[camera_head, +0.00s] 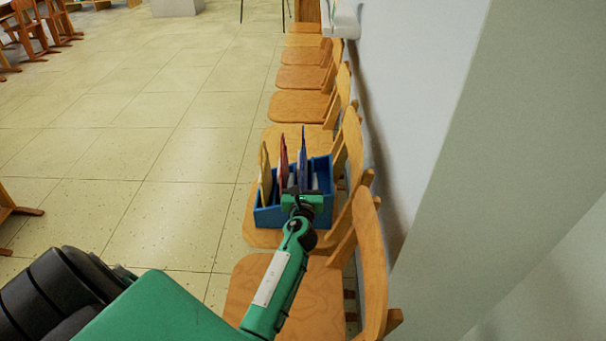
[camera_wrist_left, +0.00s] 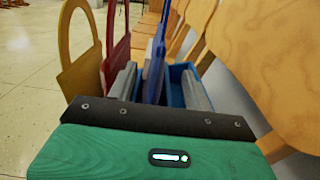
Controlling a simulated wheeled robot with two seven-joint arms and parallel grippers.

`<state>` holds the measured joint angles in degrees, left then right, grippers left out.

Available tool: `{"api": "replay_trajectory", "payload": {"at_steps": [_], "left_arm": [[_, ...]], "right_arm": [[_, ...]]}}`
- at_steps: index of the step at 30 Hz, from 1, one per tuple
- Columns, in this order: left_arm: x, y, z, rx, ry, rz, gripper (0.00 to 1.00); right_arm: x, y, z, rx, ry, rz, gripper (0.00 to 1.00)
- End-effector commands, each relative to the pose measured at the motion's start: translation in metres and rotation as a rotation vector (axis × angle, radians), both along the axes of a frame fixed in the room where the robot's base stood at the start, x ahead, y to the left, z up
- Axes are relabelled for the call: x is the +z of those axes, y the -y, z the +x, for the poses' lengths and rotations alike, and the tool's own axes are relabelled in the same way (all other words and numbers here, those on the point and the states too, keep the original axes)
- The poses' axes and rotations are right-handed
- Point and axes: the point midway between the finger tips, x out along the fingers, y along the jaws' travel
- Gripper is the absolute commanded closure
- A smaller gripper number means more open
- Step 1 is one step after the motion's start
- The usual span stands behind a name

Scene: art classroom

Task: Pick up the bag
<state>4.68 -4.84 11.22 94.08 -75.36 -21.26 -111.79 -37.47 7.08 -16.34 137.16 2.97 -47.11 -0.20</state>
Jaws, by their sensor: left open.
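Three flat bags with handles stand upright in a blue box (camera_head: 268,216) on a chair seat: a yellow bag (camera_head: 265,178), a red bag (camera_head: 283,163) and a blue bag (camera_head: 303,158). My left gripper (camera_head: 303,188) is open at the near side of the box, by the blue bag. In the left wrist view, the open gripper (camera_wrist_left: 158,88) has its grey fingers on either side of the blue bag (camera_wrist_left: 155,60). The yellow bag (camera_wrist_left: 80,60) and red bag (camera_wrist_left: 117,38) stand to the left. Whether the fingers touch the blue bag cannot be told. My right gripper is out of view.
A row of wooden chairs (camera_head: 298,104) runs along the white wall (camera_head: 415,85) on the right. Chair backrests (camera_head: 370,262) rise close to my left arm's right side. The tiled floor (camera_head: 150,150) to the left is mostly clear.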

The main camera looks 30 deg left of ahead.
Motion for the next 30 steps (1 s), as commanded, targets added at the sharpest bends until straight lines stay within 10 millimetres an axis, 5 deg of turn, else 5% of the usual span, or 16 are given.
{"api": "replay_trajectory", "payload": {"at_steps": [12,22,30], "left_arm": [[0.008,-0.028,0.038,0.001,0.001,-0.002,0.49],[0.008,-0.031,0.043,0.0,0.001,-0.002,0.49],[0.008,-0.031,0.043,0.0,0.001,-0.002,1.0]], "right_arm": [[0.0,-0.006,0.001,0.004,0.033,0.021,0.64],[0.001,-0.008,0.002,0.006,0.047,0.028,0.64],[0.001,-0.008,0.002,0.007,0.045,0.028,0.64]]}}
